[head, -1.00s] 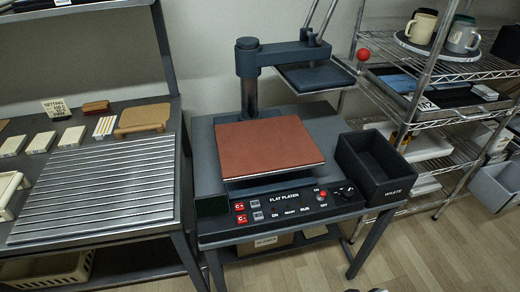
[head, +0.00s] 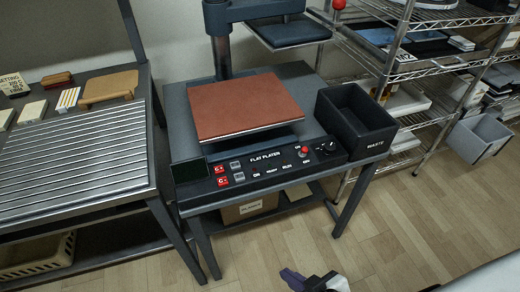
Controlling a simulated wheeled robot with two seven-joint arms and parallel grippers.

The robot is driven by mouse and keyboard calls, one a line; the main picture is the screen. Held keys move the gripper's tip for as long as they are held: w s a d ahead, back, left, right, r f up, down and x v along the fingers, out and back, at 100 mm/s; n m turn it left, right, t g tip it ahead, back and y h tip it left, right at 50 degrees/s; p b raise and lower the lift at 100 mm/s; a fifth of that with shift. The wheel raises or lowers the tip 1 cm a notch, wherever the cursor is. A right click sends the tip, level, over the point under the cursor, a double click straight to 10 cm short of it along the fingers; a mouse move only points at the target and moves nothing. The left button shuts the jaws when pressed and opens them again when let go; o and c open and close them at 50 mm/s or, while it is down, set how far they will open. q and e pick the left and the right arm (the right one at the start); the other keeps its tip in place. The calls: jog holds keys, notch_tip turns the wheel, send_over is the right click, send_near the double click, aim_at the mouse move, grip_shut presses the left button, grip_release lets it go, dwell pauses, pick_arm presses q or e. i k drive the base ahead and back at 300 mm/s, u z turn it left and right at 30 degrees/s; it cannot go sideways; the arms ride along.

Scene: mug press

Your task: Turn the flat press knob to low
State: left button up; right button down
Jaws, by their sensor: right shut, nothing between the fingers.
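The flat press (head: 246,108) stands on a dark table in the middle of the head view, with a reddish-brown platen on top. Its front panel (head: 262,164) reads "FLAT PLATEN" and carries red buttons, small switches and a red knob-like part. The black press knob (head: 326,147) sits at the panel's right end; its setting is too small to read. My right gripper (head: 290,276) shows at the bottom edge, low in front of the table and well apart from the knob. It is shut and empty. My left gripper is out of view.
A black waste bin (head: 352,122) stands right of the knob, close to the panel's end. A slatted bench (head: 75,150) is at the left. A wire shelf (head: 440,25) stands at the right. The wooden floor in front (head: 400,215) is clear.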

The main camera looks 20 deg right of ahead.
aim_at(329, 148)
jog(key=z, duration=2.7)
jog(key=i, duration=1.3)
jog(key=u, duration=2.2)
